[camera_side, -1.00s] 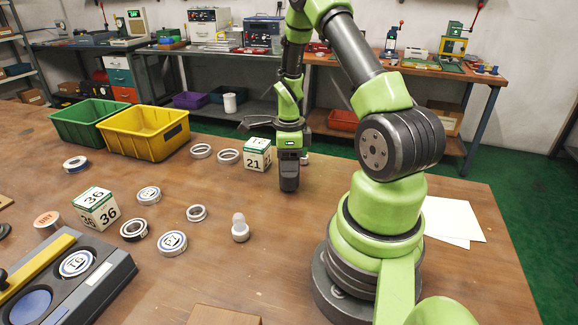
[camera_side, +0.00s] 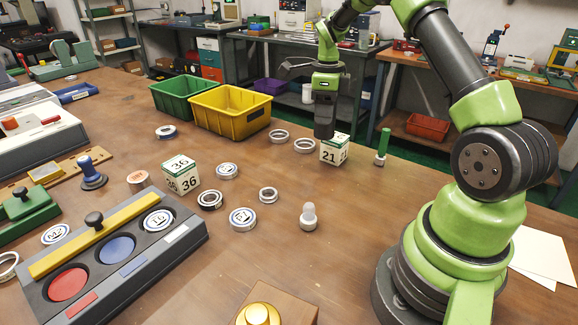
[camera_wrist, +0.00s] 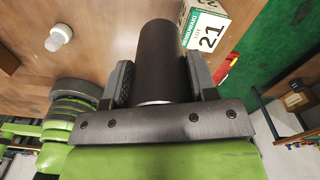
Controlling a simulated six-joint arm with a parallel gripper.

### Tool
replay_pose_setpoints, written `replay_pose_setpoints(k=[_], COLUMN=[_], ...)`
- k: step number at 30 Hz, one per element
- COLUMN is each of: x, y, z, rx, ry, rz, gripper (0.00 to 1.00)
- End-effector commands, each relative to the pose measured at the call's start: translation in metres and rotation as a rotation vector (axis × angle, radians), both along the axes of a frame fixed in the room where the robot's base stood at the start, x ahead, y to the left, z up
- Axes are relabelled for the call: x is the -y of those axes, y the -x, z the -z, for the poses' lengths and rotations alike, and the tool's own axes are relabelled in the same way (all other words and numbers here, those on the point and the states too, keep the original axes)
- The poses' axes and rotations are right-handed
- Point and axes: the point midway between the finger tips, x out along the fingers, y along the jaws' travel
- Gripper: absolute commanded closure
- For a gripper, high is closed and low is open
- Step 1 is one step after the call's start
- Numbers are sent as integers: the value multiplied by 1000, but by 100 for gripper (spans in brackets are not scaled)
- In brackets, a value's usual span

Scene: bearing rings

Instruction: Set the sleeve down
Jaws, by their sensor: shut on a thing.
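My gripper (camera_side: 326,82) is shut on a dark, upright cylinder, the sleeve (camera_side: 324,118). In the side view the sleeve hangs below the gripper, its lower end by the upper left edge of the white-and-green box marked 21 (camera_side: 334,152). I cannot tell whether they touch. In the wrist view the black sleeve (camera_wrist: 163,60) sits between the two grey fingers (camera_wrist: 162,82), with the box (camera_wrist: 205,30) beyond it to the right. A green post on a small base (camera_side: 383,147) stands bare, to the right of the box.
Two pale rings (camera_side: 304,146) lie left of the box. Yellow (camera_side: 232,122) and green bins stand further left. A white knobbed piece (camera_side: 308,217) stands in front. The box marked 36 (camera_side: 181,178), several rings and a grey fixture (camera_side: 190,240) are at left. Table between knobbed piece and post is clear.

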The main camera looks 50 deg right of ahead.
Motion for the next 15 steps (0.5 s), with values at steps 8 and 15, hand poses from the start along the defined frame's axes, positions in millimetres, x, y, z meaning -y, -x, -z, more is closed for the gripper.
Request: replay_pose_setpoints(k=[8, 15], x=[-28, -43], y=[-63, -82], z=[0, 1], rx=[8, 11], ry=[1, -3], rz=[11, 24], gripper=[92, 92])
